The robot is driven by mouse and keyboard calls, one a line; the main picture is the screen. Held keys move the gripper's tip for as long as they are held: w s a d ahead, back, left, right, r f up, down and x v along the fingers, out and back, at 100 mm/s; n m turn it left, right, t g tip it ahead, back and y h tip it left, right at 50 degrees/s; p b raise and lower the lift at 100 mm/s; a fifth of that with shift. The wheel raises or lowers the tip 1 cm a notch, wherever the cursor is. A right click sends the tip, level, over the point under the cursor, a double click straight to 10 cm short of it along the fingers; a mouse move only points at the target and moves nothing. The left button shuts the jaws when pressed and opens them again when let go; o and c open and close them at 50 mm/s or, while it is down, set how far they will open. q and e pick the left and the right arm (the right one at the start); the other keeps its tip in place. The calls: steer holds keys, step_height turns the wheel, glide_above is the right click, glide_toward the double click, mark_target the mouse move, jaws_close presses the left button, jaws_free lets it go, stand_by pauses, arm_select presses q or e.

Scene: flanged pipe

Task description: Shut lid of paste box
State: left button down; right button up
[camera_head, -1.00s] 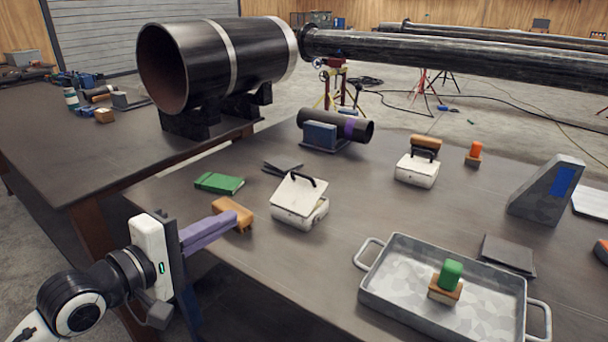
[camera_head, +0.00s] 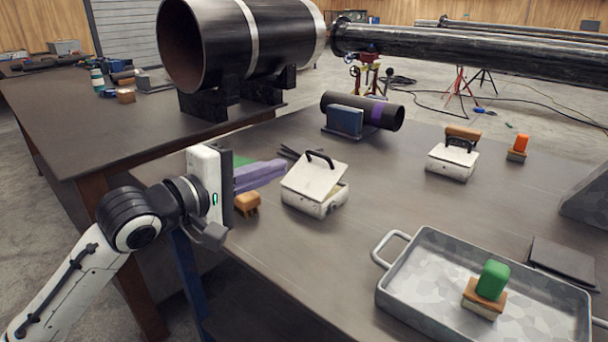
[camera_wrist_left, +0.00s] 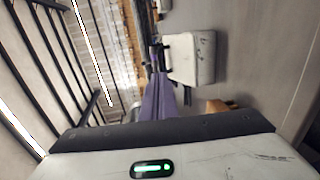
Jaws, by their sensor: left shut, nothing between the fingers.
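The paste box appears to be the nearer white box (camera_head: 318,203) on the table, since its lid (camera_head: 314,177) with a black handle stands tilted partly open. My left gripper (camera_head: 280,171) has purple fingers, shut and empty. In the head view their tips are just left of the box's lid; I cannot tell whether they touch it. In the left wrist view the shut fingers (camera_wrist_left: 160,92) point toward a white box (camera_wrist_left: 190,58), with their tips close to its left side. My right gripper is out of view.
An orange-brown block (camera_head: 246,203) lies below my left fingers. A second white box (camera_head: 452,163) with a lowered lid stands farther right. A grey tray (camera_head: 388,290) holding a green-handled brush (camera_head: 491,282) is at the front right. A dark pipe piece (camera_head: 372,108) lies behind.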

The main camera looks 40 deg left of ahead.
mark_target(315, 155)
arm_select(q)
steer(key=w, duration=0.6)
steer(key=w+f, duration=0.1)
steer(key=w, duration=0.2)
steer(key=shift+d+f, duration=0.1)
steer(key=shift+d, duration=0.25)
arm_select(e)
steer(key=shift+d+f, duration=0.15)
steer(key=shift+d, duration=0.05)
